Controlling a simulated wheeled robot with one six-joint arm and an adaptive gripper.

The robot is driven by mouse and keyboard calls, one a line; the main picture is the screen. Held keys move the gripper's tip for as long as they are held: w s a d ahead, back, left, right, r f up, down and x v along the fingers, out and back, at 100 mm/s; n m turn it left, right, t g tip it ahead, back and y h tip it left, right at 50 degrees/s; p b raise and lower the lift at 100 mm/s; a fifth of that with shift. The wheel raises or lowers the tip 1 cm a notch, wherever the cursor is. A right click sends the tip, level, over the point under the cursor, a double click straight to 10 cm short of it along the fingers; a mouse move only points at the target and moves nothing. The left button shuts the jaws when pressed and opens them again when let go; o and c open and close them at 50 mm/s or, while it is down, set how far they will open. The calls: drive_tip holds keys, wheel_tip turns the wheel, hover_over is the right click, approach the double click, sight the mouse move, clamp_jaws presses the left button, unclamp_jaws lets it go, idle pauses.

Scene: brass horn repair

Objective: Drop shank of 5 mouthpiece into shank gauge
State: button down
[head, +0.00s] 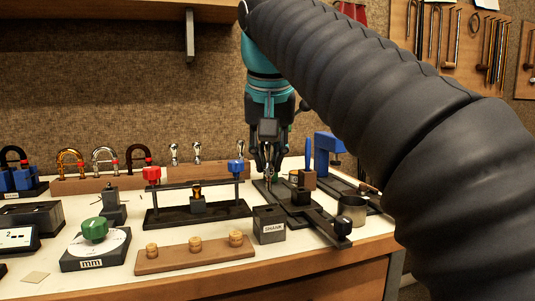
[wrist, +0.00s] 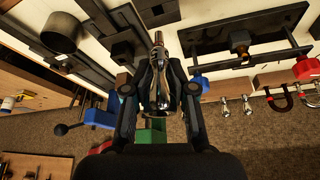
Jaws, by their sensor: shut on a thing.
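My gripper (head: 268,168) is shut on a silver mouthpiece (wrist: 158,58), whose narrow shank points away from the fingers in the wrist view. In the head view the mouthpiece is mostly hidden by the fingers, which point down above the dark fixture behind the gauge. The shank gauge (head: 269,224) is a dark grey block labelled SHANK, standing at the front of the bench. The gripper is behind and above it, and the mouthpiece is apart from it. Other silver mouthpieces (head: 173,153) stand in a wooden rack (head: 212,172) at the back.
A dark fixture with a long bar (head: 318,216) lies right of the gauge, with a metal cup (head: 352,208) beside it. A black stand with red and blue knobs (head: 197,214) is left. A wooden strip with corks (head: 180,262) lies in front. A green-knobbed dial (head: 95,230) stands further left.

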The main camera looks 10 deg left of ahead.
sight(269, 187)
drive_tip(key=shift+f+b, duration=0.8)
drive_tip(key=shift+f, duration=0.5)
drive_tip(key=shift+p, duration=0.75)
idle(0.9)
drive_tip(key=shift+f+b, duration=1.15)
drive_tip(key=shift+f, duration=0.55)
drive_tip(key=c, duration=0.9)
unclamp_jaws()
drive_tip(key=shift+o, duration=0.2)
drive_tip(key=shift+v, duration=3.8)
drive_tip(key=shift+s, duration=0.1)
